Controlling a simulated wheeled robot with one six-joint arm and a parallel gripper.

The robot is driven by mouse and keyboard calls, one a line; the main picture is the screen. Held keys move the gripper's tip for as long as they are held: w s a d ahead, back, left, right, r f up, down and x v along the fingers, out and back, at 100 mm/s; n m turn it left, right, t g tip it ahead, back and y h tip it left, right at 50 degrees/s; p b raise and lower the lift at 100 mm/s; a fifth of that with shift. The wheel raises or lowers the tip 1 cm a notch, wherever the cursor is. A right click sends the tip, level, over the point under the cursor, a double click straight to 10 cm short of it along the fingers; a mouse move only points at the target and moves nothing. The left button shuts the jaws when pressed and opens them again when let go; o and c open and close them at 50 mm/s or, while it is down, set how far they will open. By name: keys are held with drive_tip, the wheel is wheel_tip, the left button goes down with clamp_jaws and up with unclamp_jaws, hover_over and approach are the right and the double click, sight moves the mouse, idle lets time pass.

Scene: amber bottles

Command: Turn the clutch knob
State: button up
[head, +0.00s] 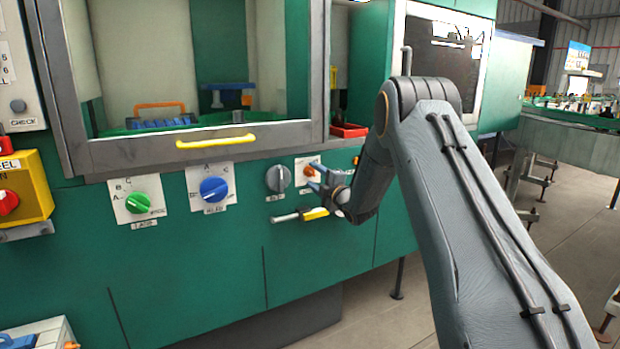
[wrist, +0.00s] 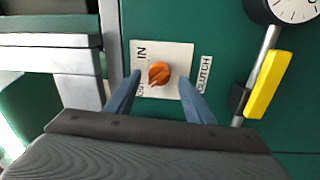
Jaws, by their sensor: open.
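The clutch knob (wrist: 159,73) is a small orange knob on a white plate (wrist: 178,52) marked "IN" and, beside it, "CLUTCH". In the wrist view it sits between and just beyond the tips of my gripper (wrist: 160,80), whose two blue fingers are apart. I cannot tell whether either finger touches it. In the head view my gripper (head: 314,178) is at the green panel, and the orange knob (head: 308,170) shows partly behind the fingers.
A lever with a yellow sleeve (wrist: 268,84) and a round dial (wrist: 290,8) are near the plate. Grey (head: 278,178), blue (head: 213,190) and green (head: 138,203) knobs line the panel to the left. A window frame with a yellow handle (head: 215,141) is above.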

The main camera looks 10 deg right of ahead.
drive_tip(key=v, duration=0.7)
drive_tip(key=shift+s, duration=0.1)
drive_tip(key=s+a+m+g+h+p, duration=0.1)
drive_tip(key=s+m+g, duration=0.5)
drive_tip(key=s, duration=1.2)
drive_tip(key=s+a+m+g+h+p, duration=0.2)
drive_tip(key=s+m+g+p, duration=0.3)
drive_tip(key=s, duration=1.3)
drive_tip(key=s+a+f+m+g+h+p, duration=0.1)
drive_tip(key=s+m+g, duration=0.5)
drive_tip(key=s, duration=1.2)
drive_tip(key=m+h+p, duration=0.1)
drive_tip(key=m+p, duration=0.1)
drive_tip(key=m, duration=0.1)
drive_tip(key=shift+a+m+g+h, duration=0.25)
drive_tip(key=shift+m+g+h, duration=0.05)
drive_tip(key=shift+g+h, duration=0.1)
